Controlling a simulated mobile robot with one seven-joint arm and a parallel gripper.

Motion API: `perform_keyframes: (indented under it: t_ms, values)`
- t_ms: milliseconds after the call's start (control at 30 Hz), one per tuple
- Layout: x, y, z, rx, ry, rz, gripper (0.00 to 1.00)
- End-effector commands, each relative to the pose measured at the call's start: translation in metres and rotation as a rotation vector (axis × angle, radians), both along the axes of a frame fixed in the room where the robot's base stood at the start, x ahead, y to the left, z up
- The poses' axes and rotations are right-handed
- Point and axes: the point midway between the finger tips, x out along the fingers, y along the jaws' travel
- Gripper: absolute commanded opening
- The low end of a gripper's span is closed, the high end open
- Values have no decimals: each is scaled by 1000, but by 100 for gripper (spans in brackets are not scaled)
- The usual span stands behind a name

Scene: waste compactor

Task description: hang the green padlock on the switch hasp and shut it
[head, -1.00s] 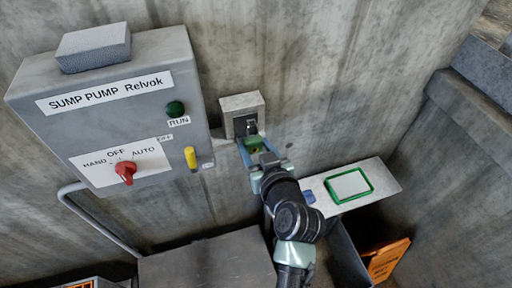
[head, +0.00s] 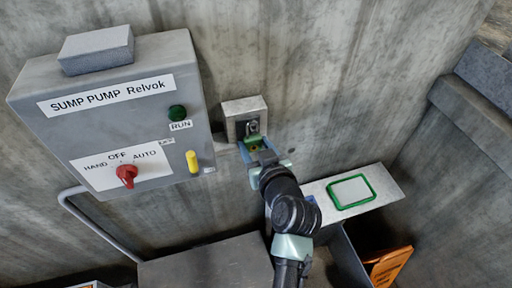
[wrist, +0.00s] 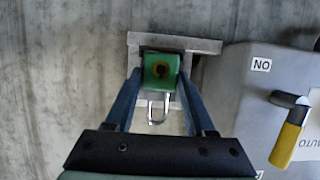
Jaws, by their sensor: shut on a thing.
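The green padlock (wrist: 160,72) is between my gripper's two fingers (wrist: 158,90) in the wrist view, its keyhole facing the camera. Its metal shackle (wrist: 157,110) points down in that picture. My gripper (head: 259,152) is shut on the padlock in front of the grey wall box (head: 243,107). Only a little green of the padlock shows in the head view (head: 254,147). I cannot tell whether the shackle touches the box or is closed. The yellow switch handle (head: 192,161) is on the pump panel's right side, left of my gripper; no hasp is clearly made out.
The grey SUMP PUMP panel (head: 110,120) with a red knob (head: 127,175) projects from the wall at left. A pale shelf with a green-framed pad (head: 351,191) is at lower right. An orange sign (head: 388,264) stands below. Bare wall is right of the wall box.

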Motion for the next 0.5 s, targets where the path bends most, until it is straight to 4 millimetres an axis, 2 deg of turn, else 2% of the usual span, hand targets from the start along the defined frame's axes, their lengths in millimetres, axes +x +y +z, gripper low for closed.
perform_keyframes:
  t_ms: [500]
  values:
    - [10,4,0,2,-2,1,10]
